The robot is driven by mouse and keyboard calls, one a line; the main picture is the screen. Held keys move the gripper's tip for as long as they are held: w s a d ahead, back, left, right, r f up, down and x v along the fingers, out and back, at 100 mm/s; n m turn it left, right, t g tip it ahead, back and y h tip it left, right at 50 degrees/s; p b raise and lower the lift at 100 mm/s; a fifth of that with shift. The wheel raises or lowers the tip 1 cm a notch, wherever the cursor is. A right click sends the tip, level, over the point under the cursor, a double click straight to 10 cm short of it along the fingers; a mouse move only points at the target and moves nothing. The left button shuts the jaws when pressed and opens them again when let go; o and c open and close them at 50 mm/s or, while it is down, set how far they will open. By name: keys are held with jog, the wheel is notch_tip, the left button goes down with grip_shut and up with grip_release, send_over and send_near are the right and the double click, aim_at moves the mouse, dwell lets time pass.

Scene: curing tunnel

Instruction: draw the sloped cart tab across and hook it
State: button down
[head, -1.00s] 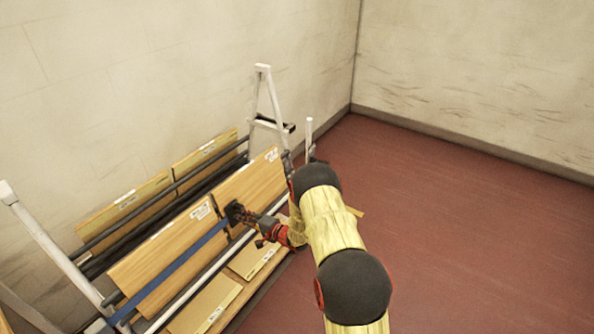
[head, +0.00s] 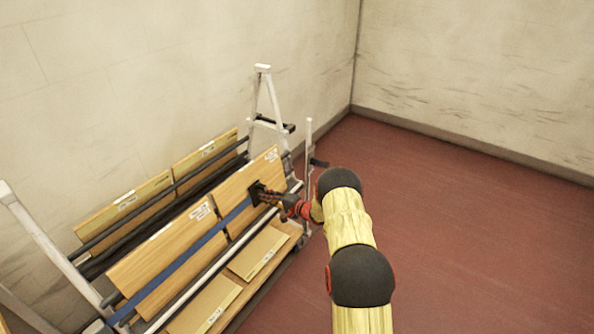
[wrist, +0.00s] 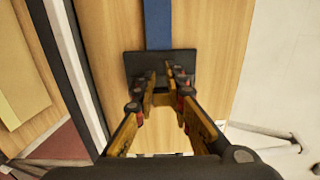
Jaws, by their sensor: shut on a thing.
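The tab is a flat black plate (head: 254,189) on the end of a blue strap (head: 190,246). The strap runs from the lower left of the sloped cart (head: 262,76) across the front boards. My gripper (head: 265,195) is shut on the tab, in front of the right-hand board (head: 246,182). In the wrist view the black tab (wrist: 187,63) lies across the fingertips (wrist: 160,84), with the strap (wrist: 157,22) running up from it.
Wooden boards lean on both cart faces, and more boards (head: 257,253) lie on the lower shelf. A white post (head: 308,142) stands at the right end. The wall (head: 150,70) is close behind. Red floor (head: 460,220) is free on the right.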

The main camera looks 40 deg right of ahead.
jog(key=w+d, duration=0.2)
jog(key=d, duration=0.5)
jog(key=w+d, duration=0.2)
jog(key=d, duration=0.5)
jog(key=w+d, duration=0.3)
jog(key=d, duration=0.4)
jog(key=shift+w+d, duration=0.1)
jog(key=shift+d, duration=0.3)
jog(key=shift+a+r+p, duration=0.1)
jog(key=shift+a+p, duration=0.1)
jog(key=shift+p, duration=0.25)
jog(key=shift+s+a+p, duration=0.3)
jog(key=shift+a+p, duration=0.5)
jog(key=shift+p, duration=0.75)
jog(key=shift+s, duration=0.1)
jog(key=p+v, duration=0.5)
jog(key=v, duration=0.3)
jog(key=shift+s, duration=0.4)
jog(key=shift+d, duration=0.15)
